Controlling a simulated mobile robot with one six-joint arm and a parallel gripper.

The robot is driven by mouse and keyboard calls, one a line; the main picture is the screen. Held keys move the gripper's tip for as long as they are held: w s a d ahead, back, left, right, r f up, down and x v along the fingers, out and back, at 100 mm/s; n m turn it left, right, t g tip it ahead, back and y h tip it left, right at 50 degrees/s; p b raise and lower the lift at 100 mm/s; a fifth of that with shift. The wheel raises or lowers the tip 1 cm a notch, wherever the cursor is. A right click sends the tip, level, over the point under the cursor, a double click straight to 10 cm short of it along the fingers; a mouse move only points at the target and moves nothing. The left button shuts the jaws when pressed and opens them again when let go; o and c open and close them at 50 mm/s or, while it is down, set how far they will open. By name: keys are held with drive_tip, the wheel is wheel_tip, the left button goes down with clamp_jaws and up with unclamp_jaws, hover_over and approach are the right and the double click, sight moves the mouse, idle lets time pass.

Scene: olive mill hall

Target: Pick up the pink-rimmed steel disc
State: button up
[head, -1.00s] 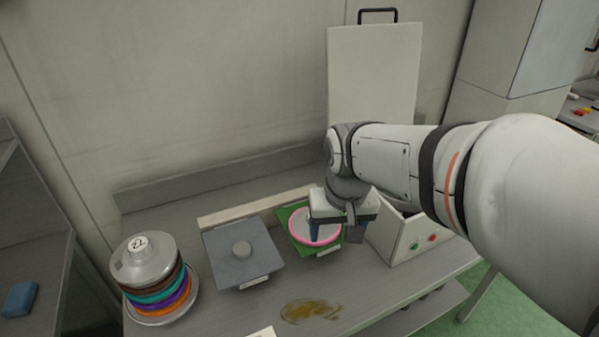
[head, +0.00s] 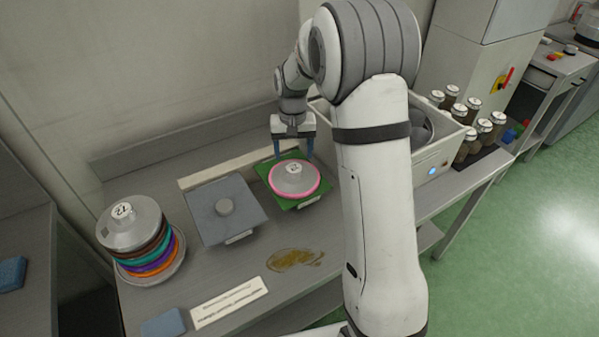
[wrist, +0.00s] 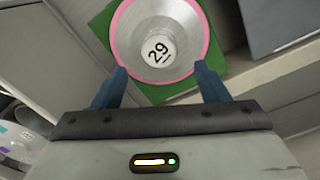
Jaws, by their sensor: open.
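The pink-rimmed steel disc (head: 294,181) lies on a green square plate (head: 312,199) on the bench, its raised hub marked with a number. In the wrist view the disc (wrist: 185,65) shows the label 29 on its hub, with the green plate (wrist: 215,85) under it. My gripper (head: 294,157) is open and empty at the disc's back edge in the head view. In the wrist view my gripper's blue fingers (wrist: 161,85) stand apart on both sides of the hub, over the near part of the disc. I cannot tell whether they touch it.
A grey square plate with a knob (head: 224,228) lies left of the green plate. A stack of coloured-rimmed discs (head: 150,262) stands further left. A stain (head: 295,259), a label strip (head: 228,302) and a blue block (head: 164,323) lie in front. Several jars (head: 470,135) stand at right.

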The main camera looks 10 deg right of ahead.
sight(294, 166)
wheel_tip(294, 166, down, 5)
drive_tip(key=shift+s+f+p, duration=0.1)
drive_tip(key=shift+f+p, duration=0.05)
drive_tip(key=shift+p, duration=0.5)
drive_tip(key=shift+c, duration=0.3)
drive_tip(key=c, duration=0.7)
